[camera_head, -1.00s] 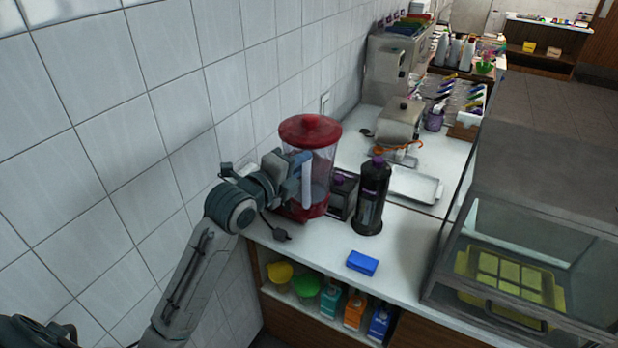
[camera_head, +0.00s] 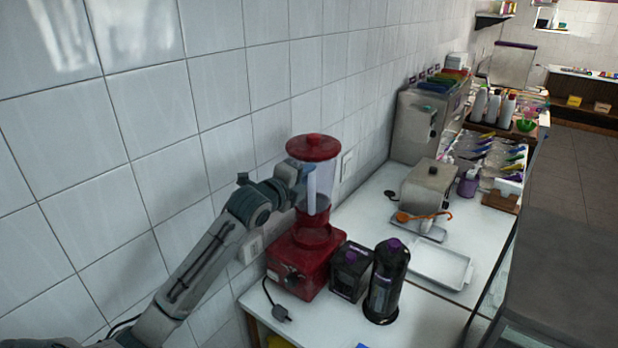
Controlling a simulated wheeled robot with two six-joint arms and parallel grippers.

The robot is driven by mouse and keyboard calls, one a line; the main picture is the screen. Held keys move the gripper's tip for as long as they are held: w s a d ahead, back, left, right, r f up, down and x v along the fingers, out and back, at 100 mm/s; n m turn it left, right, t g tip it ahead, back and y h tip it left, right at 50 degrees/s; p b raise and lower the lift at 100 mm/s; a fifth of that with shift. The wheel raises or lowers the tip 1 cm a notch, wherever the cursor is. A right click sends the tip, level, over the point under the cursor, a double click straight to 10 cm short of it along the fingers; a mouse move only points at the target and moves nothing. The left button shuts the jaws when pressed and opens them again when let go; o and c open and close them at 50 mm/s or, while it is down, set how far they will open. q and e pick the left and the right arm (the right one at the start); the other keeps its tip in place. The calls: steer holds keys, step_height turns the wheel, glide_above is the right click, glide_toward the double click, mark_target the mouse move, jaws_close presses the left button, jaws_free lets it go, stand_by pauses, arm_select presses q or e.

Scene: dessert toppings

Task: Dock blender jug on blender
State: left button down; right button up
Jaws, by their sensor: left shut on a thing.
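The blender jug (camera_head: 320,190) is clear with a red lid, a red lower part and a pale handle. It is upright above the red blender base (camera_head: 303,264), which stands on the counter by the tiled wall. The jug's lower end overlaps the top of the base in this view; I cannot tell whether it is seated or just above. My left gripper (camera_head: 304,182) is shut on the jug's handle from the left, its fingertips partly hidden. My right gripper is not in view.
A dark square container (camera_head: 351,272) and a black bottle (camera_head: 387,282) stand right of the base. A power plug (camera_head: 282,314) lies in front of it. Bare counter (camera_head: 425,307) lies at front right.

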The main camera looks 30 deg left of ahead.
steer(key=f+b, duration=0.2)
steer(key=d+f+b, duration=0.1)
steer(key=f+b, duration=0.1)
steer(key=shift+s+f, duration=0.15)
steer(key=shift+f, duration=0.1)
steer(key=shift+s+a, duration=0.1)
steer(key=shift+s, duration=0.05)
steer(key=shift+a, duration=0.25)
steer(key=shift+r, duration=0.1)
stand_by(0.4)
